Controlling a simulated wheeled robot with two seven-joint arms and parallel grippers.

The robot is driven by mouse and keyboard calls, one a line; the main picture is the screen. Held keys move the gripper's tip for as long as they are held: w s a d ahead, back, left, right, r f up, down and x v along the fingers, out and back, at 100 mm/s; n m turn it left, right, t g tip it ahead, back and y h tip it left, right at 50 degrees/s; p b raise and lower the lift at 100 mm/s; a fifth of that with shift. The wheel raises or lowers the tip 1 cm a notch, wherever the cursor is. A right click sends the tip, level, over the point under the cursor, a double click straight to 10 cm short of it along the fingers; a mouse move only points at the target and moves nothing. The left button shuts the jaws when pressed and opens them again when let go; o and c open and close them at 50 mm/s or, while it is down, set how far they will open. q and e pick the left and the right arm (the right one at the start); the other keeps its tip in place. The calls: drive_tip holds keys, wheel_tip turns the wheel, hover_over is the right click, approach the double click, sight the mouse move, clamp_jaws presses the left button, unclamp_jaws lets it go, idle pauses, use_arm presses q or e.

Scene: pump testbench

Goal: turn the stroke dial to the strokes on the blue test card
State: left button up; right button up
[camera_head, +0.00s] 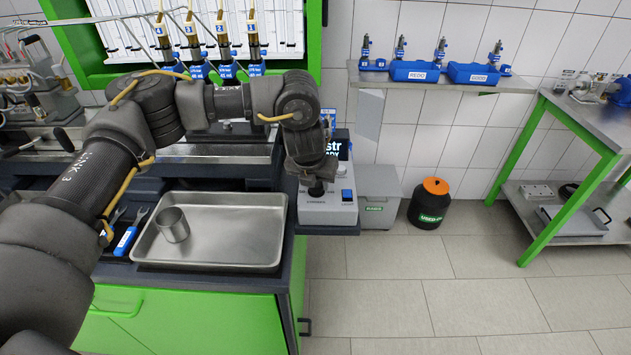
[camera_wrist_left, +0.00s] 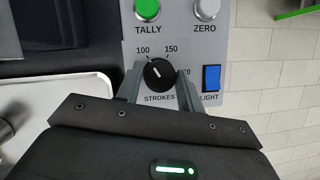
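The black stroke dial (camera_wrist_left: 159,74) sits on the grey counter box (camera_head: 330,211), above the label STROKES. Its white mark points up and slightly left, between the printed 100 and 150 and nearer 100. My left gripper (camera_wrist_left: 158,82) has one finger on each side of the dial, close against it. The right finger partly covers a number ending in 0. In the head view my left gripper (camera_head: 317,182) reaches down over the box. My right gripper is not in view.
A green TALLY button (camera_wrist_left: 147,8), a grey ZERO button (camera_wrist_left: 206,8) and a blue LIGHT switch (camera_wrist_left: 211,78) surround the dial. A dark display (camera_head: 342,147) is partly covered. A metal tray (camera_head: 240,262) with a cup (camera_head: 173,225) lies left of the box.

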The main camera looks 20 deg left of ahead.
use_arm(q)
drive_tip(key=o, duration=0.3)
drive_tip(key=shift+o, duration=0.2)
drive_tip(key=v, duration=1)
drive_tip(key=shift+r+b, duration=0.35)
drive_tip(key=shift+b, duration=0.05)
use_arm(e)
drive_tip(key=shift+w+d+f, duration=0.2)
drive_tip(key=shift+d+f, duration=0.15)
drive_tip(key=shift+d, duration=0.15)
use_arm(q)
drive_tip(key=shift+s+a, duration=0.15)
drive_tip(key=shift+s, duration=0.05)
